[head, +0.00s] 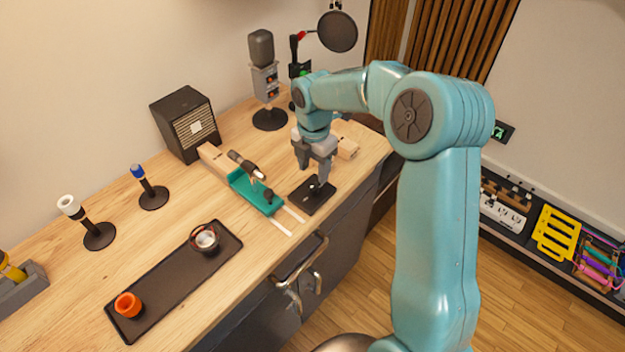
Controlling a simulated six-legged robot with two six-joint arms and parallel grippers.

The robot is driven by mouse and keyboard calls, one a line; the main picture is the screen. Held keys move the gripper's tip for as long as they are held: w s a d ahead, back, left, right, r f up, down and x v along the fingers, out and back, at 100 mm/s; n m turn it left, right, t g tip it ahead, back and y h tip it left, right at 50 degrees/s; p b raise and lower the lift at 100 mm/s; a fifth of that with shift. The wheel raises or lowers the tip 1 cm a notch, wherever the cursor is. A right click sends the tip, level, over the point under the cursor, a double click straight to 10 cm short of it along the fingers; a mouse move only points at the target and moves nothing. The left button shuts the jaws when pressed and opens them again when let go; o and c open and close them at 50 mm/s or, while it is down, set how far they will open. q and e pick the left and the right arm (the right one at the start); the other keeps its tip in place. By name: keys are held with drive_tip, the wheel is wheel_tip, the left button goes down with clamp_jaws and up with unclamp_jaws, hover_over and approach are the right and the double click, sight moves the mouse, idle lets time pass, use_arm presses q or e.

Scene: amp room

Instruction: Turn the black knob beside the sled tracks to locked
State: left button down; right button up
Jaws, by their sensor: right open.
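A square black plate (326,199) lies on the wooden counter, right of the sled tracks (282,228). A small fitting with a light mark shows on the plate under my gripper; the black knob itself is mostly hidden and its setting cannot be read. A teal sled (240,184) sits on the tracks with a dark-and-tan piece over it and a small dark knob at its near end. My right gripper (314,173) points down over the black plate, open, its fingers close to the fitting. I cannot tell whether they touch it. My left gripper is not in view.
A black speaker box (185,125) and a microphone stand (265,80) stand behind the sled. A dark tray (165,285) with an orange cup (128,304) and a round jar (205,238) lies at the front left. The counter's front edge is close to the plate.

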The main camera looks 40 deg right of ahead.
sight(314, 185)
wheel_tip(314, 185, down, 5)
drive_tip(key=shift+s+a+p, duration=0.15)
drive_tip(key=shift+p, duration=0.15)
drive_tip(key=shift+f, duration=0.35)
drive_tip(key=shift+s+a+r, duration=0.1)
drive_tip(key=shift+s+r, duration=0.05)
drive_tip(key=shift+r, duration=0.05)
drive_tip(key=shift+f, duration=0.1)
clamp_jaws()
